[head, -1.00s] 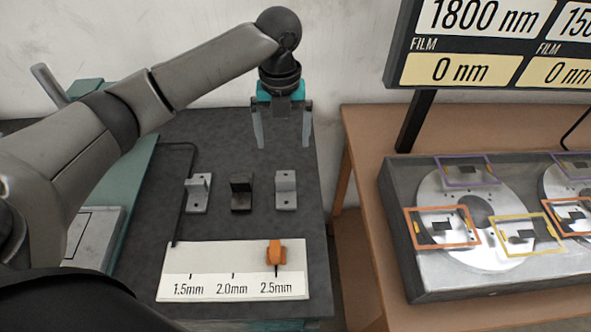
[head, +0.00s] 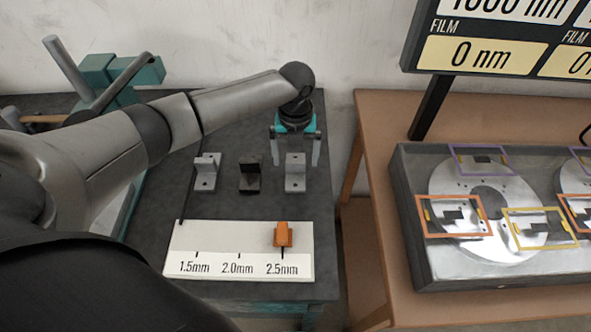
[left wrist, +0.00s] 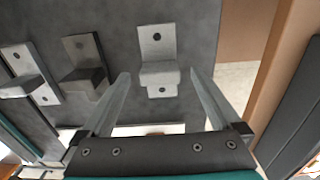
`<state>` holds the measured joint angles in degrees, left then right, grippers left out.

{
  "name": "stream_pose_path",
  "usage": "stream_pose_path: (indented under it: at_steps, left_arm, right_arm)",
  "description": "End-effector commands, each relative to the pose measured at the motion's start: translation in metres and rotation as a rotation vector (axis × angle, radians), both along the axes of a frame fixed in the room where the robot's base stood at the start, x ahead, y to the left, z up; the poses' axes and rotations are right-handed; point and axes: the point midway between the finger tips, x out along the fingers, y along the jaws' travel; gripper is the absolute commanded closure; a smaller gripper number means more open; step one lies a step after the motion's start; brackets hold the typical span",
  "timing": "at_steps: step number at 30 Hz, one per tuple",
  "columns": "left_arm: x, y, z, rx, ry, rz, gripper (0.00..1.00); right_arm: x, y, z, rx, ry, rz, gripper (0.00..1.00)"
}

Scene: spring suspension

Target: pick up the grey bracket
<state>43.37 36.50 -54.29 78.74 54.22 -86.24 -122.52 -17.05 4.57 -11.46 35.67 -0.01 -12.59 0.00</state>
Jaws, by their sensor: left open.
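Three L-shaped brackets stand in a row on the dark bench top. The left one (head: 206,173) is light grey, the middle one (head: 249,175) is near black, and the right one (head: 296,173) is grey. My left gripper (head: 296,160) is open, pointing down at the right grey bracket. In the left wrist view this bracket (left wrist: 158,68) shows between the spread fingertips (left wrist: 160,76). I see no clear contact, and its exact height gap cannot be told. My right gripper is not in view.
A white gauge plate (head: 210,238) marked 1.5mm to 2.5mm lies in front of the brackets, with an orange slider (head: 284,234) at 2.5mm. To the right, a brown table (head: 375,120) holds a grey tray (head: 412,250) with discs, and a sign (head: 480,55) above.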

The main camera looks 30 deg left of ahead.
Motion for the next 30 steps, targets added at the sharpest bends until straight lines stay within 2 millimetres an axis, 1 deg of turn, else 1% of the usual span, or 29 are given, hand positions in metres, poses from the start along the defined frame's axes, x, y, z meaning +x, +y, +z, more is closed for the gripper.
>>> stream_pose_path:
  at_steps: [1, 4, 12, 30]
  left_arm:
    - [-0.0012, -0.0001, -0.0088, 0.000, 0.004, 0.000, 0.03]
    - [-0.0014, -0.0002, -0.0167, 0.001, 0.003, -0.001, 0.03]
    - [-0.0010, -0.0002, -0.0182, 0.000, 0.001, -0.001, 0.04]
    - [-0.0008, 0.0002, -0.0176, 0.001, 0.000, 0.000, 0.71]
  right_arm:
    - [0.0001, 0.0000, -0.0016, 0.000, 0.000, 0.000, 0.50]
    - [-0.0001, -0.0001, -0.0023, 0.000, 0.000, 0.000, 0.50]
    - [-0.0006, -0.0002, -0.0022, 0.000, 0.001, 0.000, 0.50]
    - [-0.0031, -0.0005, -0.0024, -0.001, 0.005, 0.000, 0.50]
